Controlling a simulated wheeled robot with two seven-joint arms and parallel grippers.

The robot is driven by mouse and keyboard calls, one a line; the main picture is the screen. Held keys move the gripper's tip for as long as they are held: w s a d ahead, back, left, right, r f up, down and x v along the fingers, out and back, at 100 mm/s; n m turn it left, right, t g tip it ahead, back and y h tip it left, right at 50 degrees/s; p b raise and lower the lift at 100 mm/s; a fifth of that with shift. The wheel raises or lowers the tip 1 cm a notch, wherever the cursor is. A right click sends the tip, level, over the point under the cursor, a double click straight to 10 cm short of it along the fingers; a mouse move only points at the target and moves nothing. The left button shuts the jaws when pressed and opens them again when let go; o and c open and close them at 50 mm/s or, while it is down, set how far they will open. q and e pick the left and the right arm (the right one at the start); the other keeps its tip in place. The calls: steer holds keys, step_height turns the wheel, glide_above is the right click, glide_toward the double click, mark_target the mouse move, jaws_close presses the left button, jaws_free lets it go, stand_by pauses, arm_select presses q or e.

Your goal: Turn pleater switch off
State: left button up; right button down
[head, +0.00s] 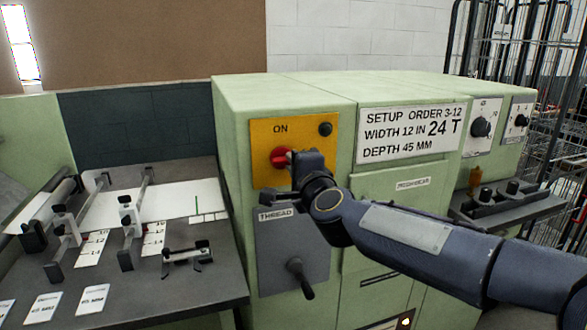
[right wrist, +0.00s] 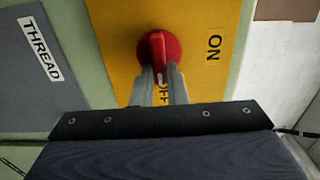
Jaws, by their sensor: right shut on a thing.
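The pleater switch is a red rotary knob (head: 280,157) on a yellow plate (head: 265,135) on the green machine's front. ON is printed above it in the head view. In the right wrist view, the knob (right wrist: 160,48) has a raised red bar whose pale-marked end lies toward the OFF lettering, partly hidden between my fingers. My right gripper (right wrist: 161,76) has its two fingers on either side of that bar, shut on it. In the head view my right gripper (head: 291,160) covers the knob's right side. My left gripper is out of view.
A dark round button (head: 325,129) sits at the plate's upper right. Below is a grey THREAD panel (head: 290,245) with a lever (head: 300,278). A setup order sign (head: 412,132) is to the right. A dark table (head: 190,290) with guides stands at left.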

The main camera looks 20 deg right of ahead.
stand_by(0.5)
steer(key=c, duration=1.4)
jaws_free()
steer(key=shift+c, duration=0.2)
steer(key=s, duration=0.7)
steer(key=shift+s+p, duration=0.3)
steer(key=shift+s, duration=0.1)
steer(key=shift+d, duration=0.1)
